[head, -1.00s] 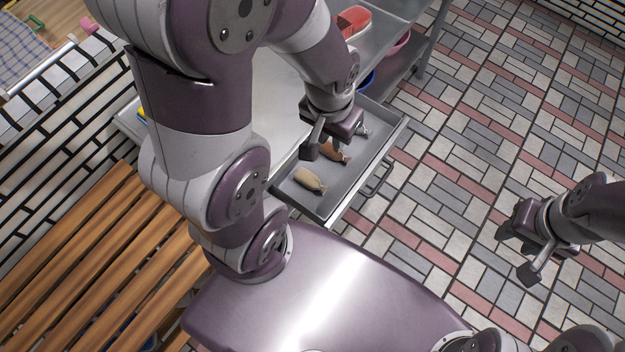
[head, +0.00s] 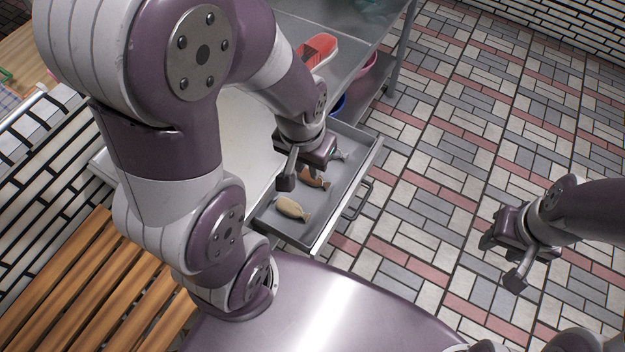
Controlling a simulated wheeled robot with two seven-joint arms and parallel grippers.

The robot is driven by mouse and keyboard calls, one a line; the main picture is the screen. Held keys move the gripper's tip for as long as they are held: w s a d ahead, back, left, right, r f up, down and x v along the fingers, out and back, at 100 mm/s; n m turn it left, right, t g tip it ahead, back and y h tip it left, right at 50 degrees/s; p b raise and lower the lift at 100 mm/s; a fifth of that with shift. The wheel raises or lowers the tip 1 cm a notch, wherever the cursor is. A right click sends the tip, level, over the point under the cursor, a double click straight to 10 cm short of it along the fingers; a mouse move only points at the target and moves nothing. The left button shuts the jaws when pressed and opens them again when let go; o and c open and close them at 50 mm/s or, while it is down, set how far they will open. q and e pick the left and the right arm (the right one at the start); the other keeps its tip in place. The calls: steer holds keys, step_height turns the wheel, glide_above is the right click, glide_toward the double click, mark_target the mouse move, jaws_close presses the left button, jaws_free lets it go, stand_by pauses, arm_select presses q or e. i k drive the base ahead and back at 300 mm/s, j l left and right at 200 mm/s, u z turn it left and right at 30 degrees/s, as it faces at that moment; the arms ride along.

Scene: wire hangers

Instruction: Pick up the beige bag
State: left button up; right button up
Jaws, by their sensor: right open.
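The beige bag (head: 292,208) lies in the near end of an open grey drawer (head: 272,220). It is small and tied near one end. A brown bag (head: 315,180) lies behind it, and a grey bag (head: 341,155) lies further back, partly hidden by my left gripper. My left gripper (head: 305,176) is above the drawer, pointing down, just behind the beige bag and apart from it. Its fingers look spread, with nothing seen between them. My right gripper (head: 502,262) is open and empty over the tiled floor at the right.
The drawer sits under a metal table (head: 245,130), with its handle (head: 358,200) on the right side. A red container (head: 318,50) stands on the table at the back. A wooden slatted bench (head: 75,290) is at the lower left. The tiled floor at the right is clear.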

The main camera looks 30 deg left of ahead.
mark_target(289, 207)
steer(key=u, duration=1.25)
steer(key=l, duration=0.35)
steer(key=i+l, duration=0.15)
steer(key=l, duration=0.5)
steer(key=i+z, duration=0.05)
